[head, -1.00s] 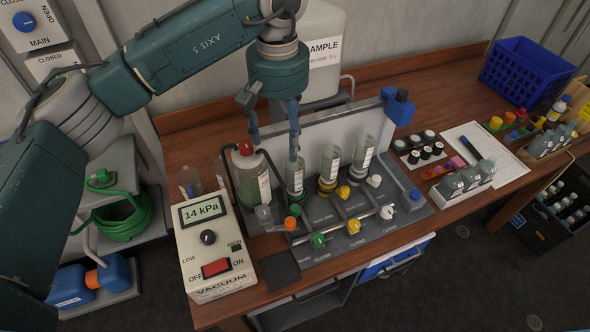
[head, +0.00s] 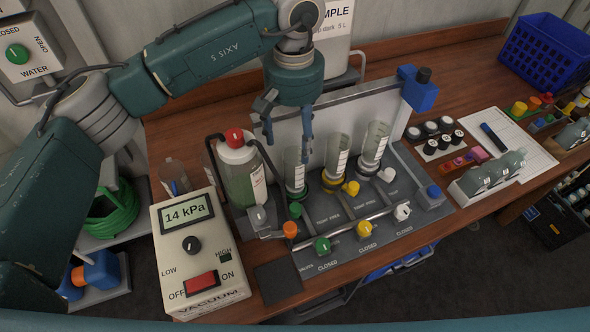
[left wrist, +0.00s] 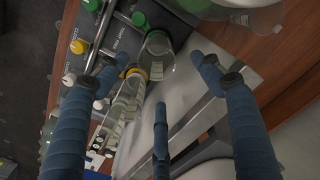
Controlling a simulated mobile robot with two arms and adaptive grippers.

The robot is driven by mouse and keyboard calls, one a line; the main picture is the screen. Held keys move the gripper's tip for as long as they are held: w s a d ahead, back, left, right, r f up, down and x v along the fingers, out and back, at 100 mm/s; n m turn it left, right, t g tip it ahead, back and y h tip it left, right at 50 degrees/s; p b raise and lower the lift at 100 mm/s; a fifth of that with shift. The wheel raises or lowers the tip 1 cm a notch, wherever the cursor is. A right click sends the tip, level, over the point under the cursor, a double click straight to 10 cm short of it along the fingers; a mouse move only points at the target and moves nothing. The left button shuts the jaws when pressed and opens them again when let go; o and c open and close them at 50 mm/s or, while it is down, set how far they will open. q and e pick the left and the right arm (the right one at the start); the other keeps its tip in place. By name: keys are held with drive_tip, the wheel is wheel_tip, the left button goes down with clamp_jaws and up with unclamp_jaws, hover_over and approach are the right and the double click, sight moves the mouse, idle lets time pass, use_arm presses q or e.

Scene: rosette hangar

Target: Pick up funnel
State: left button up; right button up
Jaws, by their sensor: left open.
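Three clear cylindrical funnels stand upright in a row on a grey valve manifold (head: 345,222): the left funnel (head: 295,172) on a green-valve line, the middle funnel (head: 337,152) with a yellow collar, and the right funnel (head: 374,146). My left gripper (head: 287,148) is open and empty, its fingers pointing down around the top of the left funnel, partly hiding it. In the left wrist view the open fingers (left wrist: 155,78) spread either side of a funnel mouth. Contact cannot be told. My right gripper is not in view.
A red-capped flask (head: 240,172) and a vacuum box (head: 200,250) reading 14 kPa stand left of the funnels. A pale backboard (head: 270,140) rises behind them. Vials, a paper sheet (head: 505,138) and a blue basket (head: 545,50) lie to the right.

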sight(295, 161)
use_arm(q)
drive_tip(key=f, duration=0.1)
drive_tip(key=f+p, duration=0.1)
drive_tip(key=f, duration=0.1)
drive_tip(key=shift+s, duration=0.25)
wheel_tip(295, 161, down, 4)
drive_tip(key=p, duration=0.3)
drive_tip(key=shift+s+d+r, duration=0.1)
drive_tip(key=shift+r, duration=0.1)
drive_tip(key=shift+f, duration=0.55)
drive_tip(key=c, duration=1.3)
